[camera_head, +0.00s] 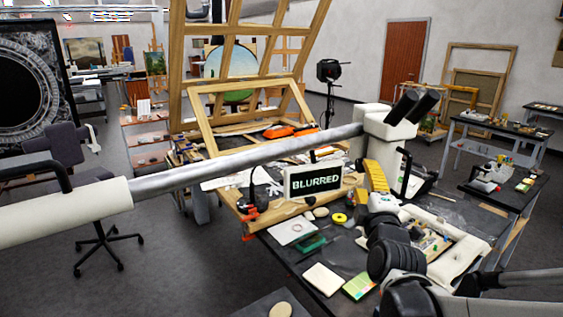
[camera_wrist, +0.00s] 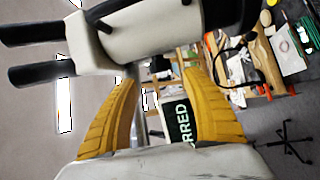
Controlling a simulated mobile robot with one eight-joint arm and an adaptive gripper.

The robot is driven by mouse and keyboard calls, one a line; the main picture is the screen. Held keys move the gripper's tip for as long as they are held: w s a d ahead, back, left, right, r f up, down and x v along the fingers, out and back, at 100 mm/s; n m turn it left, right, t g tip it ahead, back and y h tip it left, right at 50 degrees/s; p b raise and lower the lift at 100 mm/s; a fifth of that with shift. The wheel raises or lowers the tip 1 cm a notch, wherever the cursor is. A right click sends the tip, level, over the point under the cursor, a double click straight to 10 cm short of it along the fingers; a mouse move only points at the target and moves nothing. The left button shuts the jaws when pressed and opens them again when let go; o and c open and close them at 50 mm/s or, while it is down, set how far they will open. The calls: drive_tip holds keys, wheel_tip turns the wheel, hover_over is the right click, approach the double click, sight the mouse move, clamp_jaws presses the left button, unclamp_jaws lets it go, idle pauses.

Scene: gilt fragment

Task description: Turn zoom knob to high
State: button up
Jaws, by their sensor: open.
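A white microscope head (camera_head: 388,121) with two black eyepieces hangs on a long silver boom (camera_head: 250,149). The head also fills the top of the wrist view (camera_wrist: 150,38), with the eyepieces at the left. My gripper (camera_head: 374,168), with yellow fingers, is just below the head. In the wrist view my gripper (camera_wrist: 162,72) is open, its fingers spread beneath the white head with nothing held between them. A small dark stub (camera_wrist: 104,29) shows on the head, but I cannot tell whether it is the zoom knob. A screen reading "BLURRED" (camera_head: 314,181) stands behind the gripper; it also shows between the fingers (camera_wrist: 178,122).
The dark worktable (camera_head: 345,262) below holds a yellow tape roll (camera_head: 339,218), a white card (camera_head: 323,279) and small tools. A wooden frame (camera_head: 205,130) leans on an easel behind. The silver boom crosses over the table. Open floor lies at the left.

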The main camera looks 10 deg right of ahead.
sight(361, 168)
drive_tip(key=x, duration=0.7)
drive_tip(key=shift+f+b, duration=0.1)
drive_tip(key=shift+b, duration=0.3)
drive_tip(key=shift+s, duration=0.1)
drive_tip(key=shift+c, duration=0.5)
drive_tip(key=c, duration=1.1)
